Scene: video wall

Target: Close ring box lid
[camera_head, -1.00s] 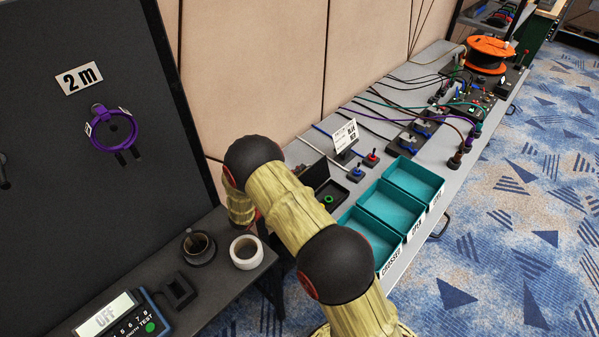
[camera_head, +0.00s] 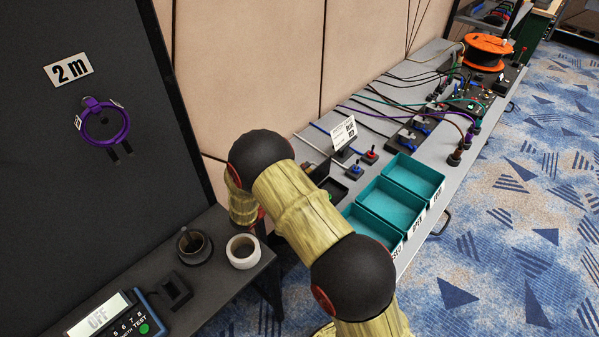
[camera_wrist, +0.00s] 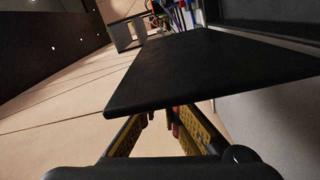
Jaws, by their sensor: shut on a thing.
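The black ring box (camera_head: 337,190) stands on the grey bench, with a green ring inside partly visible in the head view. Its lid (camera_head: 319,172) stands up at the back of the box, open. My arm covers part of the box. In the wrist view the lid (camera_wrist: 200,70) is a large flat dark panel reaching away from my gripper (camera_wrist: 161,121). The fingertips are at the lid's near edge, shut on it; the exact contact is partly hidden under the panel. In the head view my gripper is hidden behind my arm.
Teal bins (camera_head: 412,177) stand just right of the box. Small joysticks (camera_head: 369,157) and a label card (camera_head: 344,133) are behind it. A white cup (camera_head: 243,251) and a dark cup (camera_head: 194,246) stand on the dark table at left. Cables run along the bench.

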